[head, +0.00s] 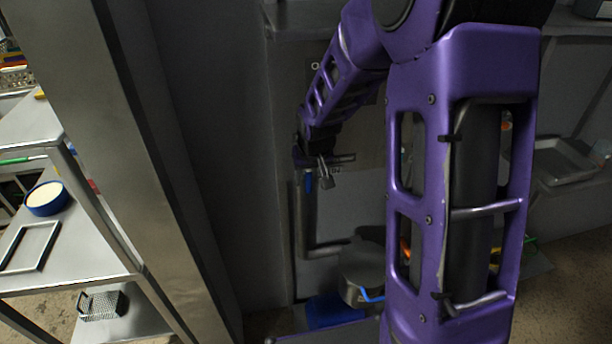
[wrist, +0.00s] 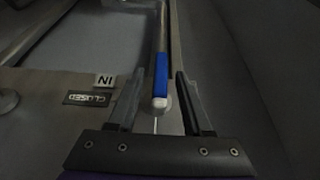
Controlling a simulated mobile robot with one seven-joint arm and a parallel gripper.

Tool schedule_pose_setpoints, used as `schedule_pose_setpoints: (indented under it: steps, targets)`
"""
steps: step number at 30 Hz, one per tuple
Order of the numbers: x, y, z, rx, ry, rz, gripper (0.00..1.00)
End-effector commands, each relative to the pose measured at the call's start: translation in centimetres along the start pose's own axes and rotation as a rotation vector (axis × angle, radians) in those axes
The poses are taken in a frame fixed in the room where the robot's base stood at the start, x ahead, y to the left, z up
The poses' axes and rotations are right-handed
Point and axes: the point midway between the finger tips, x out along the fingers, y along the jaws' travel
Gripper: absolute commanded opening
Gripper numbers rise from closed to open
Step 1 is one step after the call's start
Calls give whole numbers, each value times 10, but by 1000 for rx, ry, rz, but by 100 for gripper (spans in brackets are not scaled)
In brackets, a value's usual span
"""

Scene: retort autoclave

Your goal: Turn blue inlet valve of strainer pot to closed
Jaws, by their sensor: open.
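The blue inlet valve handle (wrist: 161,74) shows in the wrist view as a blue-sleeved lever with a pale rounded end, on a thin metal pipe line. My gripper (wrist: 158,82) is open, with one finger on each side of the lever; I cannot tell whether either finger touches it. "IN" (wrist: 105,80) and "CLOSED" (wrist: 88,99) labels lie left of the lever, upside down. In the head view the blue handle (head: 308,181) hangs just below my gripper (head: 322,160), by the pipe. The strainer pot (head: 362,268) is lower down, partly hidden by my arm.
A blue bin (head: 334,311) and another blue lever (head: 372,296) are near the pot. A grey post (head: 110,140) and a steel shelf (head: 70,240) with a blue round tub (head: 46,198) stand at left. A steel basin (head: 565,160) is at right.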

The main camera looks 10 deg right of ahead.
Motion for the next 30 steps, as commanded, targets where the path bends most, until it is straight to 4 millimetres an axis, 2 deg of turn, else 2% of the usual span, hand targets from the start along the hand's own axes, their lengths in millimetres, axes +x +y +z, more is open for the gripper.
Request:
schedule_pose_setpoints:
  steps: [5,12,14,30]
  targets:
    - [0,0,0,0,0,0,50]
    - [0,0,0,0,-1,0,9]
    - [0,0,0,0,-1,0,0]
    - [-1,2,0,17,0,-29,0]
